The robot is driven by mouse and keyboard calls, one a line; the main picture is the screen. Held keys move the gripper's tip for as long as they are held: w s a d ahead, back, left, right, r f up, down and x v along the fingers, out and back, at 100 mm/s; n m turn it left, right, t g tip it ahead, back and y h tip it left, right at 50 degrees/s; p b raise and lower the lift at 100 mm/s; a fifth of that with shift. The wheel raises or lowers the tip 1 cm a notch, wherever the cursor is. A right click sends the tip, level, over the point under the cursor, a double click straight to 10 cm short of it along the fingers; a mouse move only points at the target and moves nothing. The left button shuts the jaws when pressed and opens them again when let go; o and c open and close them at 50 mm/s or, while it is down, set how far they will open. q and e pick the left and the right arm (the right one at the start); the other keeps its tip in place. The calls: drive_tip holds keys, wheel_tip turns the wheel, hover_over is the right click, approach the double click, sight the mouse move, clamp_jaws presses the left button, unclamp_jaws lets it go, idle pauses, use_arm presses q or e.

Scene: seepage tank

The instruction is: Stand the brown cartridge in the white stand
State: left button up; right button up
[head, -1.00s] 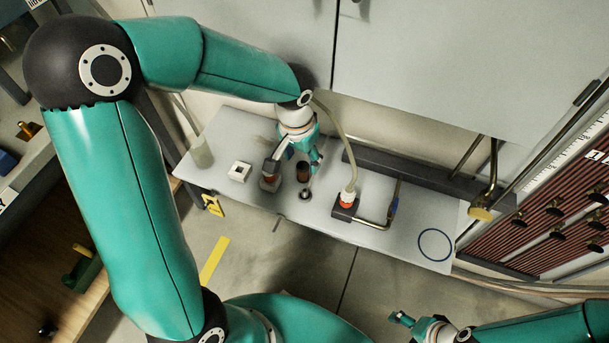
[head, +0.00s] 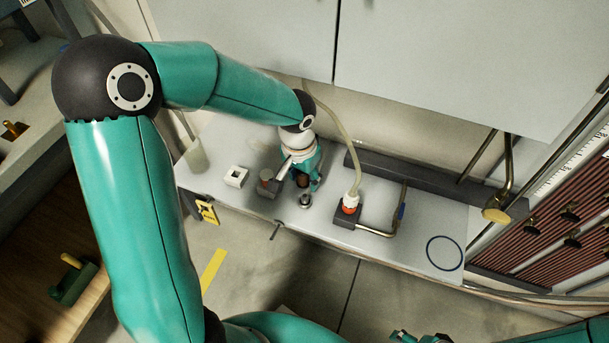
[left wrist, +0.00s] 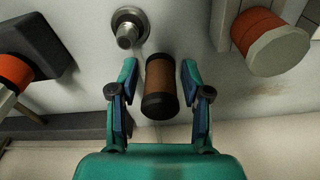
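The brown cartridge (head: 303,181) has dark end caps and is on the pale bench. In the left wrist view the cartridge (left wrist: 161,80) lies between the fingers of my left gripper (left wrist: 160,78), with a narrow gap on each side. My left gripper (head: 308,181) is open around it and partly hides it in the head view. The white stand (head: 236,176) is a small block with a square opening, left of the cartridge on the bench. My right gripper (head: 402,336) is cut off at the bottom edge, so its fingers cannot be judged.
A metal fitting (head: 305,200) stands just in front of the cartridge. A grey block with an orange-banded part (head: 266,181) is between stand and gripper. The bench around the blue circle (head: 444,253) is clear.

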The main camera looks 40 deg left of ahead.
use_arm(q)
clamp_jaws()
drive_tip(key=shift+r+p, duration=2.2)
drive_tip(key=shift+r, duration=0.85)
